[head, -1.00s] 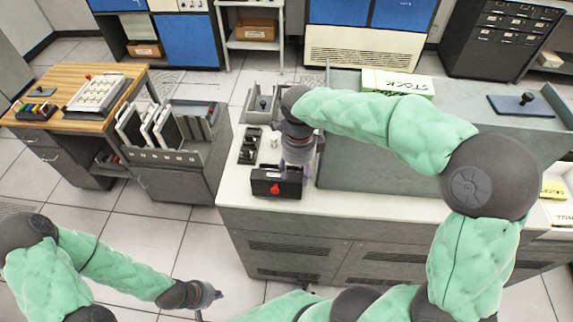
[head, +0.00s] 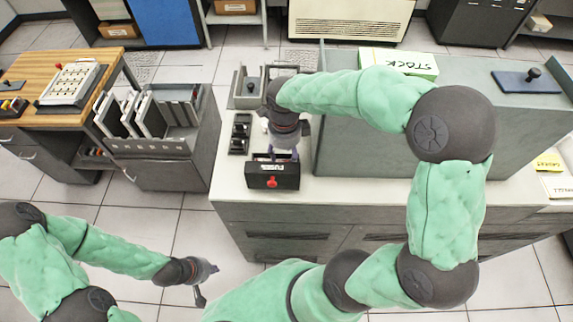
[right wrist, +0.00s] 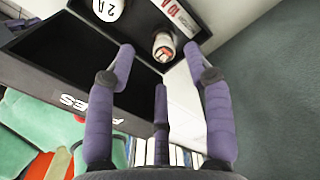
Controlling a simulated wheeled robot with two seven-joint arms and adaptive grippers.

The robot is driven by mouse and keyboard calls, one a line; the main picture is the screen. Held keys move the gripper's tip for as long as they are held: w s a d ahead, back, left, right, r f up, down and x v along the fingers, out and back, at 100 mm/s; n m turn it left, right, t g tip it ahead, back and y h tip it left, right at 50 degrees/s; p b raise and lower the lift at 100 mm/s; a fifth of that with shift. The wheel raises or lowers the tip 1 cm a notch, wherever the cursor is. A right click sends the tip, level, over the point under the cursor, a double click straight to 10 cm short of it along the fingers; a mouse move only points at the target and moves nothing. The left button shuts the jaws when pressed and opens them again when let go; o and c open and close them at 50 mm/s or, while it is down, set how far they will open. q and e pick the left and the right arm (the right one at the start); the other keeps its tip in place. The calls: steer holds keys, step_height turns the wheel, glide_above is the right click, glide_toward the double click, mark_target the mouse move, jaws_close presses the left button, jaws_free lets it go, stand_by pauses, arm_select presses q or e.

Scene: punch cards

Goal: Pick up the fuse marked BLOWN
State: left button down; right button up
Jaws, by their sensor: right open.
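The black box labelled FUSES (head: 272,177) stands on the white counter; it also shows in the right wrist view (right wrist: 50,75). My right gripper (head: 284,153) is over the box's back right part. In the right wrist view its purple fingers (right wrist: 160,62) are spread, with nothing between them. Beyond the fingertips are a pale cylindrical fuse (right wrist: 163,46), seen end-on, a fuse marked 2 A (right wrist: 109,8) and a 10 A label (right wrist: 180,15). I cannot read BLOWN on any of them. My left gripper (head: 207,273) hangs low over the floor, away from the counter.
A black fuse block (head: 240,134) and a grey tray (head: 248,90) are left of my right gripper on the counter. A tall grey cabinet (head: 345,150) rises close on its right, with a STOCK box (head: 395,62) on top. A card rack (head: 150,145) stands further left.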

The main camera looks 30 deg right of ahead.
steer(key=f, duration=0.4)
steer(key=shift+d+f, duration=0.15)
steer(key=shift+d, duration=0.15)
steer(key=shift+s, duration=0.1)
jaws_close()
